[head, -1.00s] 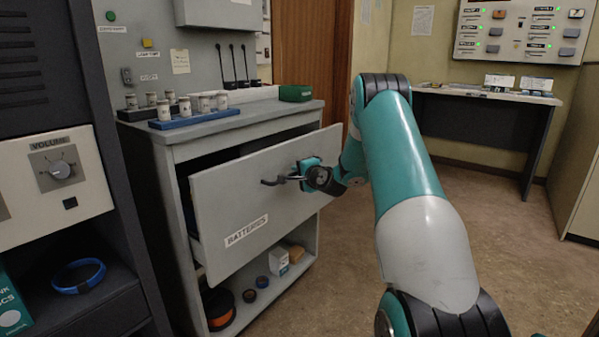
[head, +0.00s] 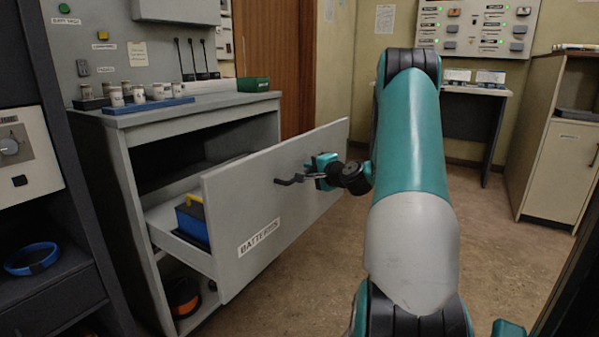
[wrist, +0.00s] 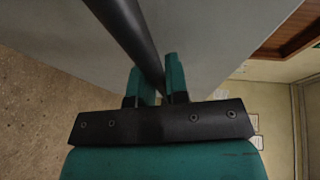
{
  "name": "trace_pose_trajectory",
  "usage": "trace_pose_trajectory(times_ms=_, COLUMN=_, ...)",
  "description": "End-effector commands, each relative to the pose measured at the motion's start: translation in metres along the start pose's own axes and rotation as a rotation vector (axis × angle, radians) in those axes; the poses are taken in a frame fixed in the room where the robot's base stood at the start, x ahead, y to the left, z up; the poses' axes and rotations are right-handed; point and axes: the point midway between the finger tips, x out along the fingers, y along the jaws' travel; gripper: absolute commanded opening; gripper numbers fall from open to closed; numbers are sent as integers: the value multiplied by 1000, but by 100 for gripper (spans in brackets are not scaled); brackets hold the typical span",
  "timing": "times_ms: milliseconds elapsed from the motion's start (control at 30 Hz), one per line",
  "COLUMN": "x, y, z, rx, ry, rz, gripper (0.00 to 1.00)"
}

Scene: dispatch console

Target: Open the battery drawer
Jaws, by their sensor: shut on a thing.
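The battery drawer (head: 225,205) in the grey cabinet stands well out from the cabinet, with its front labelled BATTERIES. Inside it I see a blue battery with a yellow handle (head: 193,221) at the left; the rest of the inside is hidden by the drawer front. My gripper (head: 312,177) is at the dark bar handle (head: 286,181) on the drawer front. In the wrist view the gripper's teal fingers (wrist: 156,85) are shut on the dark handle bar (wrist: 128,30), one on each side of it.
The cabinet top (head: 190,103) holds a blue tray (head: 148,105) with several small cylinders and a green box (head: 253,84). An orange reel (head: 183,298) sits on the lower shelf. A dark rack (head: 40,200) stands close at the left. The floor (head: 310,275) in front of the drawer is clear.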

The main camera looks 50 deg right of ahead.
Motion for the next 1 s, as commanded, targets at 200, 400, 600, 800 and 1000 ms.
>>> trace_pose_trajectory(times_ms=200, x=-7, y=3, z=-1, rx=4, ry=-6, rz=3, gripper=0)
trace_pose_trajectory(times_ms=400, x=-8, y=2, z=-1, rx=3, ry=-7, rz=3, gripper=0)
trace_pose_trajectory(times_ms=600, x=-7, y=2, z=0, rx=2, ry=-6, rz=3, gripper=33)
trace_pose_trajectory(times_ms=800, x=-7, y=2, z=-1, rx=1, ry=-5, rz=2, gripper=39)
trace_pose_trajectory(times_ms=1000, x=-13, y=2, z=-2, rx=1, ry=-2, rz=2, gripper=39)
